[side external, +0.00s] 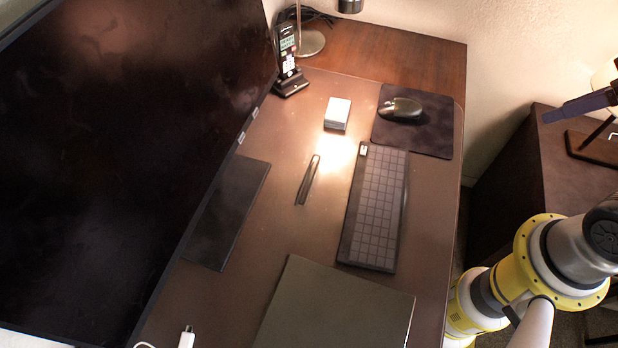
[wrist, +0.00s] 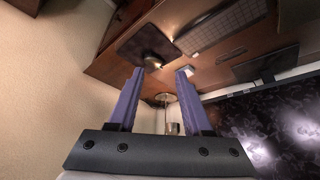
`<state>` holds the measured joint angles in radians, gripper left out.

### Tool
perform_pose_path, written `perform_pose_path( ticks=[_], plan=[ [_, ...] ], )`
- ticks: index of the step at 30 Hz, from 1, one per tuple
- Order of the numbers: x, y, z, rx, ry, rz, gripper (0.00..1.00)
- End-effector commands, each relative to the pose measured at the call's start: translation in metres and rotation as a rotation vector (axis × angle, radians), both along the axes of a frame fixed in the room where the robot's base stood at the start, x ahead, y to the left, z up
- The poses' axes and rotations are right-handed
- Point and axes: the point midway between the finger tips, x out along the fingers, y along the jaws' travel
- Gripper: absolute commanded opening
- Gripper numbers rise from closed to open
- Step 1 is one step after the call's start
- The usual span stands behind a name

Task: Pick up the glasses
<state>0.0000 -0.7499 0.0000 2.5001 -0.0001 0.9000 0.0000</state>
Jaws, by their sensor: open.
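A thin dark object (side external: 308,180), which may be the folded glasses, lies on the brown blotter left of the keyboard in the side view. It is too small to tell for sure. A similar dark strip (wrist: 231,56) shows in the wrist view, right of my fingers. My gripper (wrist: 159,72) is open and empty, its two purple fingers apart. In the side view, one purple finger (side external: 578,106) shows at the right edge, well away from the dark object and beyond the desk's right side.
A keyboard (side external: 374,208), a mouse (side external: 401,108) on a dark pad (side external: 430,137), a white box (side external: 337,114) and a cordless phone (side external: 288,62) stand around the blotter. A large monitor (side external: 130,140) fills the left. A dark flat folder (side external: 335,308) lies in front.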

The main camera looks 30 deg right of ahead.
Motion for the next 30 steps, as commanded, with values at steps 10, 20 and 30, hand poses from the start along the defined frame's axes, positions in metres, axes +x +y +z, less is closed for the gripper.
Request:
perform_pose_path(
  ticks=[10,20,30],
  plan=[
    [0.0000,0.0000,0.0000,0.000,0.000,0.000,0.50],
    [0.0000,0.0000,0.0000,0.000,0.000,0.000,0.64],
    [-0.0022,0.0014,0.0003,-0.084,0.011,0.173,0.64]
  ],
)
